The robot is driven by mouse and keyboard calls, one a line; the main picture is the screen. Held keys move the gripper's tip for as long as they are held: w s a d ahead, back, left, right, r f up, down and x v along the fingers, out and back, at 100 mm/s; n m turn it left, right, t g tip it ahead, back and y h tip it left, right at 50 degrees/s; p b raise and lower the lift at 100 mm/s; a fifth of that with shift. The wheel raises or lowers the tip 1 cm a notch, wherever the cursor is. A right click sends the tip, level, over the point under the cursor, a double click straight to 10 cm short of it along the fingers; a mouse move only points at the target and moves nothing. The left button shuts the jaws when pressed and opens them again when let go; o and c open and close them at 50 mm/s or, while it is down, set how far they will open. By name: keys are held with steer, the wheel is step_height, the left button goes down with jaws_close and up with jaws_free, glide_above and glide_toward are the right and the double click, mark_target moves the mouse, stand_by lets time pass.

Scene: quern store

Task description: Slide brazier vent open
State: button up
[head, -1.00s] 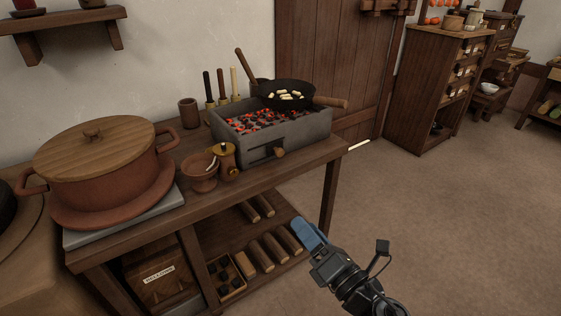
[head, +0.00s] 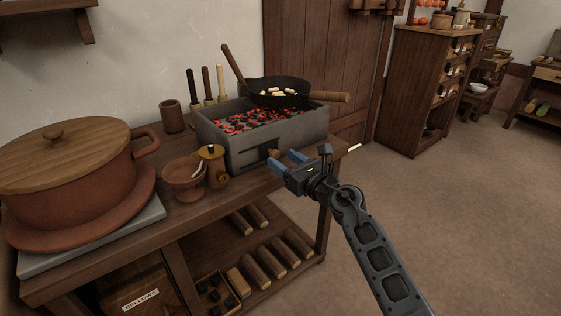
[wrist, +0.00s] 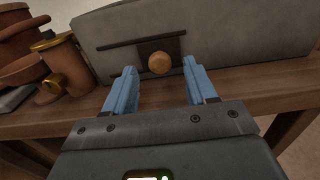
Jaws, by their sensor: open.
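The grey brazier (head: 300,138) stands on the wooden table, full of glowing coals. On its front face is a dark vent plate with a round wooden knob (wrist: 159,63), set between dark horizontal rails (wrist: 115,45). In the head view the knob (head: 273,153) shows just left of my fingers. My gripper (head: 286,161) is open, with its blue fingers pointing at the brazier front. In the wrist view my gripper (wrist: 160,80) has one finger on each side of the knob's line, with the knob a little beyond the tips. I see no contact.
A brass-trimmed wooden pot (head: 213,166) and a clay bowl (head: 184,180) stand left of the brazier. A pan (head: 280,97) sits over the coals, its handle sticking out right. A large lidded pot (head: 75,185) fills the table's left. The floor at right is clear.

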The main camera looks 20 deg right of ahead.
steer(key=shift+x, duration=1.05)
jaws_close()
